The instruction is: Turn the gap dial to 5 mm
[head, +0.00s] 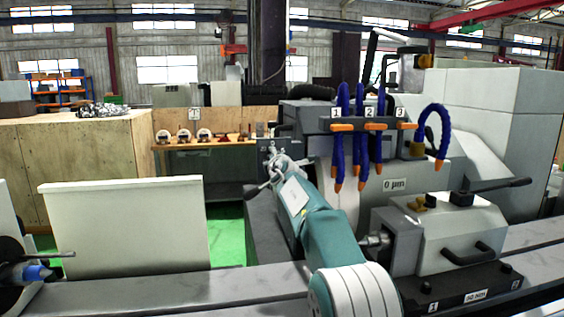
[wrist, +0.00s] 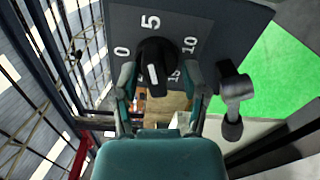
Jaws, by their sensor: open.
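The gap dial (wrist: 157,66) is a black knob on a dark grey panel marked 0, 5, 10 and 15 in the wrist view. A white line on the knob shows on its lower half, on the side away from the 5; its exact reading is hard to tell. My gripper (wrist: 164,72) is open, one finger on each side of the knob. The left finger is close to it, and a gap shows at the right finger. In the head view my gripper (head: 281,165) is in front of the panel (head: 266,149); the knob is mostly hidden there.
Blue coolant hoses (head: 340,140) hang right of my arm in the head view. A white guard plate (head: 125,228) stands at the left.

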